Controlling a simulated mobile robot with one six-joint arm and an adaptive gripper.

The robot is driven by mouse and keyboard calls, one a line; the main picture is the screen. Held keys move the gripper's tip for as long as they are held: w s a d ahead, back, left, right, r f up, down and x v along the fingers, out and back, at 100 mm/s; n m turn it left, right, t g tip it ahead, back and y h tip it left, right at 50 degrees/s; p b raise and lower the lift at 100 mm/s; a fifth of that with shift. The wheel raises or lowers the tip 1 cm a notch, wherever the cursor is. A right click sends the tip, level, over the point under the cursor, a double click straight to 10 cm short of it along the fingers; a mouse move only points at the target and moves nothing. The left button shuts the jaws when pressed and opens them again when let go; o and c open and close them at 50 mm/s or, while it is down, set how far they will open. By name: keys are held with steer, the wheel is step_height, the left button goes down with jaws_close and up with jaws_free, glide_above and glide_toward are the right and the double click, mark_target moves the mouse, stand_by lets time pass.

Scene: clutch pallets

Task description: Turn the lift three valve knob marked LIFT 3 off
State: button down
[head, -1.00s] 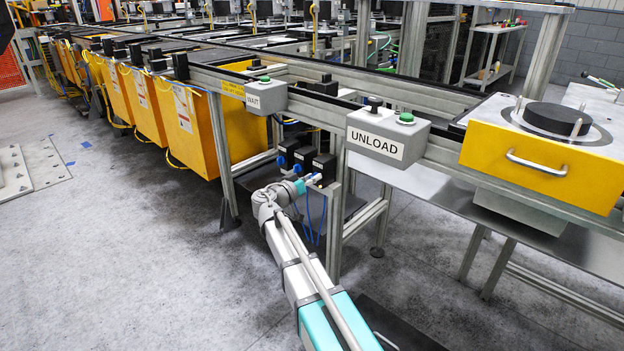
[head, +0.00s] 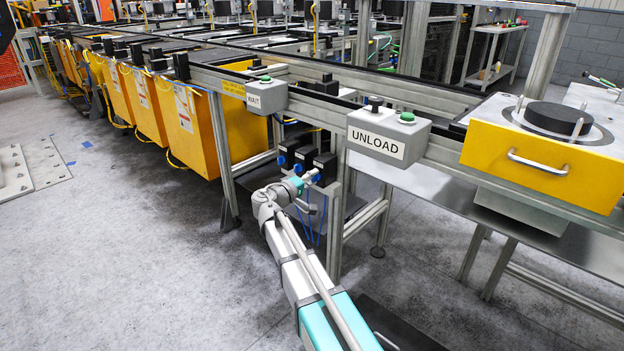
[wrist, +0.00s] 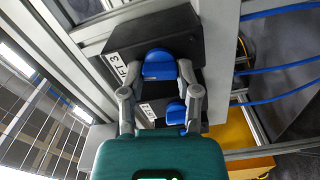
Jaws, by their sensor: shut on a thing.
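The LIFT 3 valve is a black block (wrist: 185,38) with a white label ending in "FT 3" (wrist: 117,68) and a blue knob (wrist: 159,66). My gripper (wrist: 155,70) is shut on this blue knob, with one finger on each side of it. In the head view my gripper (head: 315,178) is at the nearest of three dark valve blocks (head: 325,164) under the conveyor frame, and its knob is hidden there. A second blue knob (wrist: 176,113) with a partly covered label shows just below, between my fingers in the wrist view.
Blue hoses (wrist: 280,68) run to the right of the valves. Metal frame posts (head: 336,225) stand close by the valve stack. The UNLOAD button box (head: 389,136) is above right.

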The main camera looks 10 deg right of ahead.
steer(key=shift+n, duration=1.3)
steer(key=shift+c, duration=1.6)
jaws_free()
steer(key=shift+a, duration=0.1)
steer(key=v, duration=1.2)
steer(key=shift+f, duration=0.1)
